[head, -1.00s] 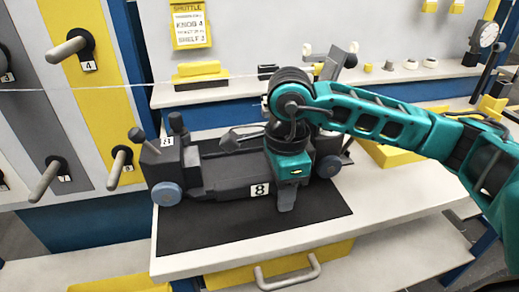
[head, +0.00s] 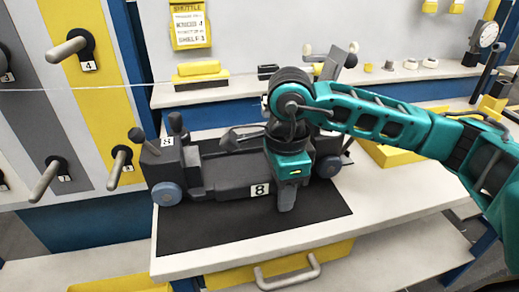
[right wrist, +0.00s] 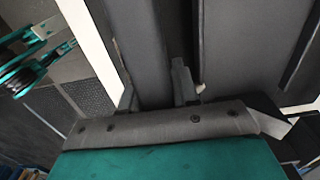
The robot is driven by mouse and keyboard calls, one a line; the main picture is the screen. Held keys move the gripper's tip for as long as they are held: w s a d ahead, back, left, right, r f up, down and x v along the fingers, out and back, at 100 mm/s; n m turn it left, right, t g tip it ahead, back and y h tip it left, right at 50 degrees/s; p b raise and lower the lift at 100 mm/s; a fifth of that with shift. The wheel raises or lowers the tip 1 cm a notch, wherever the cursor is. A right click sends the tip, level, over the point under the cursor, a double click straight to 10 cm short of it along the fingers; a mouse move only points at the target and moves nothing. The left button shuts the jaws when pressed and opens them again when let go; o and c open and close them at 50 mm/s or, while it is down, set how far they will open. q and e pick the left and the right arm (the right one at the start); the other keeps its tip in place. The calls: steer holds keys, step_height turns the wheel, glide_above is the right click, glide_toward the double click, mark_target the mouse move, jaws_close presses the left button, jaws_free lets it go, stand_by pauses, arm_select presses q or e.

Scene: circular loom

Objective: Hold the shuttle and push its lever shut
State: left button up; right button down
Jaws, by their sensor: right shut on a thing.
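The dark grey shuttle (head: 225,178) marked 8 lies on a black mat (head: 200,232) on the worktable. It has blue-grey wheels and short posts at its left end. A dark lever-like part (head: 240,138) sticks up at a slant on its far side. My right gripper (head: 285,196) points down over the shuttle's right half and is shut on its body. In the right wrist view, the shuttle's grey body (right wrist: 150,60) passes between the two fingers (right wrist: 157,92). The gripper and wrist hide part of the shuttle's right half.
A rack with numbered pegs (head: 68,47) stands at the left. A back shelf (head: 215,93) holds a yellow block (head: 198,70) and small parts. A white thread (head: 90,89) runs across at the left. The mat in front of the shuttle is clear.

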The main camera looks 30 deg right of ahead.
arm_select(q)
steer(key=shift+w+r, duration=0.1)
steer(key=shift+r, duration=0.05)
stand_by(0.3)
steer(key=shift+w, duration=0.15)
steer(key=shift+a+f+b, duration=0.1)
steer(key=shift+f+b, duration=0.15)
steer(key=shift+b, duration=0.1)
